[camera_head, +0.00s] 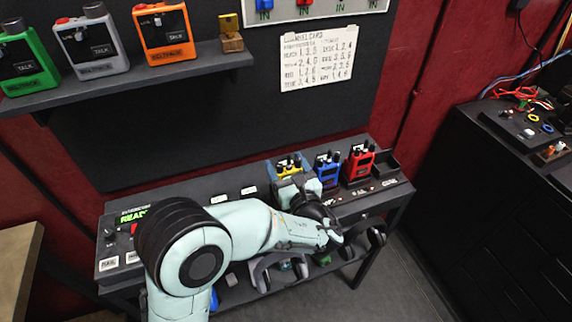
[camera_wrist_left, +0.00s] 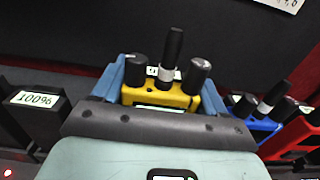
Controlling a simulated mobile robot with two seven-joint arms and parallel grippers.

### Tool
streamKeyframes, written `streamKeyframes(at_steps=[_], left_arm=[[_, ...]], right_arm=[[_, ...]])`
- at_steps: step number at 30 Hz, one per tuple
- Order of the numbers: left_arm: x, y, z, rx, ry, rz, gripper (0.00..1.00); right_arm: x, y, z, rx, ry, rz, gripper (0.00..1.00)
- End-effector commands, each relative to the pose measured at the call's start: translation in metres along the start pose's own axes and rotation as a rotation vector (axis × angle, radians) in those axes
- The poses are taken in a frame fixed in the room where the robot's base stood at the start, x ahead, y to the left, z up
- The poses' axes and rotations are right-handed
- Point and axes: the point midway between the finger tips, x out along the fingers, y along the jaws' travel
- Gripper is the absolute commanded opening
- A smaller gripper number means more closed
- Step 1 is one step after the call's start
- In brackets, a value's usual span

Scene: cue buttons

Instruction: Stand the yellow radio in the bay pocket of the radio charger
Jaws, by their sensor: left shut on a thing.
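The yellow radio (camera_head: 289,163) is upright at the back of the charger bench, left of the blue radio. My left gripper (camera_head: 288,172) is shut on it, with one finger on each side. In the left wrist view the yellow radio (camera_wrist_left: 163,93) shows its knobs, antenna and top between the blue fingers. Its lower part is hidden behind my gripper, so I cannot tell how deep it sits or whether it touches the pocket floor. The radio charger (camera_head: 385,188) is a dark unit along the bench holding the other radios. My right gripper is not in view.
A blue radio (camera_head: 328,168) and a red radio (camera_head: 357,165) stand close on the right. A dark shelf (camera_head: 150,80) with green, grey and orange radios hangs at upper left. Black headphones (camera_head: 372,240) hang at the bench front. A 100% label (camera_wrist_left: 36,99) shows left of the gripper.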

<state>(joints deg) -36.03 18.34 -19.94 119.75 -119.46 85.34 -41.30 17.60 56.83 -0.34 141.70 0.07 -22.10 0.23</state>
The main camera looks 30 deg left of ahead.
Motion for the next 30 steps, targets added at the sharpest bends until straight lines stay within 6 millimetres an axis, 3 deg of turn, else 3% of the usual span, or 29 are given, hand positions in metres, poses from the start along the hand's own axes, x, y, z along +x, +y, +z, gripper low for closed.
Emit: streamKeyframes(at_steps=[25, 26, 27, 28, 30], left_arm=[[0.000, 0.000, -0.016, -0.001, -0.002, 0.000, 0.36], [0.000, 0.000, -0.016, -0.001, -0.002, 0.000, 0.79], [0.000, 0.000, -0.016, -0.001, -0.002, 0.000, 0.92], [0.000, 0.000, -0.016, -0.001, -0.002, 0.000, 1.00], [0.000, 0.000, -0.017, -0.001, -0.002, 0.000, 1.00]], right_arm=[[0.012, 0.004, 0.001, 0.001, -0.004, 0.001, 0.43], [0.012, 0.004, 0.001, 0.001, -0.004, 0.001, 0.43], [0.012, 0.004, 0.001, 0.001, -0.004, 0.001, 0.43], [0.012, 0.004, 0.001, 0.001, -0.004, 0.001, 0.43], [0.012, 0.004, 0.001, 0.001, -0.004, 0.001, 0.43]])
